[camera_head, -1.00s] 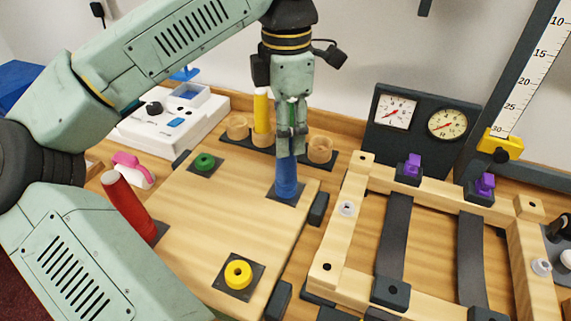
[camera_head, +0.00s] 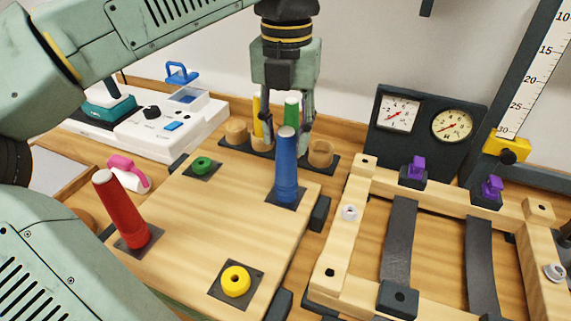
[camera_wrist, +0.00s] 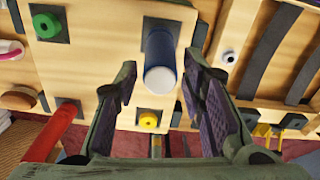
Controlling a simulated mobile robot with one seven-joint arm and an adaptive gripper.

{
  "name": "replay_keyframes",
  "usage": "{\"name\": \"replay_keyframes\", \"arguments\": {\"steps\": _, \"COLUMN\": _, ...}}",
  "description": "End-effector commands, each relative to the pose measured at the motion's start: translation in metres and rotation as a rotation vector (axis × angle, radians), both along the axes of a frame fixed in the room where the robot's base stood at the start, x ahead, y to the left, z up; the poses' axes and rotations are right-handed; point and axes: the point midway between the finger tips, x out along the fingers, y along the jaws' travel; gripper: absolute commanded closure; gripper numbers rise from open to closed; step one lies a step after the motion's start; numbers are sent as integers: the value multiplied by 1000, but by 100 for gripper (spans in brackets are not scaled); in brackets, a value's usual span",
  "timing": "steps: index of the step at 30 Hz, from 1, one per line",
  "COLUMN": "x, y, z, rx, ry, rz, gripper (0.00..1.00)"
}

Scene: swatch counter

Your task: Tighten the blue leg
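The blue leg (camera_head: 287,172) stands upright on a dark square mount (camera_head: 299,201) at the back right corner of the light wooden board (camera_head: 200,240). In the wrist view the blue leg (camera_wrist: 160,62) shows its pale round end towards the camera. My gripper (camera_head: 288,140) is open at the top of the blue leg, with its fingers spread to either side. In the wrist view the fingertips (camera_wrist: 163,72) are apart from the leg, with gaps on both sides. A red leg (camera_head: 122,212) stands tilted at the board's left corner.
Green (camera_head: 203,165) and yellow rings (camera_head: 236,281) sit on the other board mounts. Behind, a rack holds a yellow leg (camera_head: 258,117) and a green leg (camera_head: 291,108). A clamped wooden frame (camera_head: 344,230) lies right. Two dials (camera_head: 426,118) stand behind it.

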Motion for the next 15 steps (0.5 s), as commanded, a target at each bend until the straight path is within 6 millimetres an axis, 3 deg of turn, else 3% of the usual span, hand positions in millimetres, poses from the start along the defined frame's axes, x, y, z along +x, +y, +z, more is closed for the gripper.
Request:
{"name": "replay_keyframes", "arguments": {"steps": 3, "x": 0, "y": 1, "z": -2, "rx": 4, "ry": -1, "rz": 218, "gripper": 63}}
{"name": "replay_keyframes", "arguments": {"steps": 15, "x": 0, "y": 1, "z": 0, "rx": -1, "ry": 0, "rz": 794, "gripper": 63}}
